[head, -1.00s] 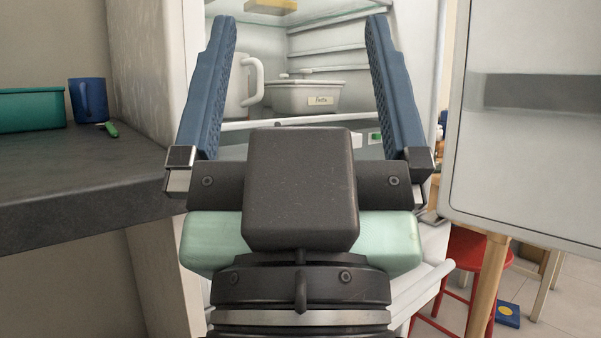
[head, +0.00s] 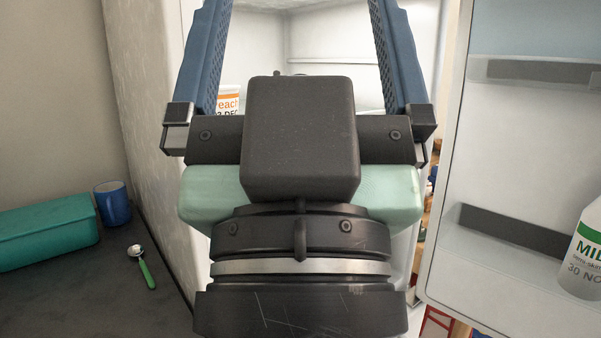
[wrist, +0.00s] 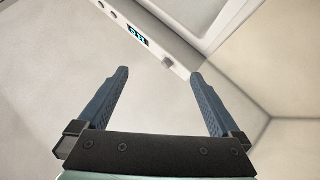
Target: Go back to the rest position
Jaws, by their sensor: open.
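My gripper (head: 300,60) is open and empty, its two blue fingers spread wide apart. In the head view it points into the open fridge (head: 265,50) and hides much of the inside. The gripper also shows in the wrist view (wrist: 160,88), where nothing is between the fingers. A white appliance panel (wrist: 150,38) with a small lit display and a knob lies beyond the fingertips there.
The open fridge door (head: 530,150) stands at the right and holds a milk bottle (head: 583,255). A tub (head: 229,99) with orange lettering sits inside the fridge. At the left, a dark counter (head: 90,300) holds a teal box (head: 50,235), blue mug (head: 113,203) and green-handled spoon (head: 142,266).

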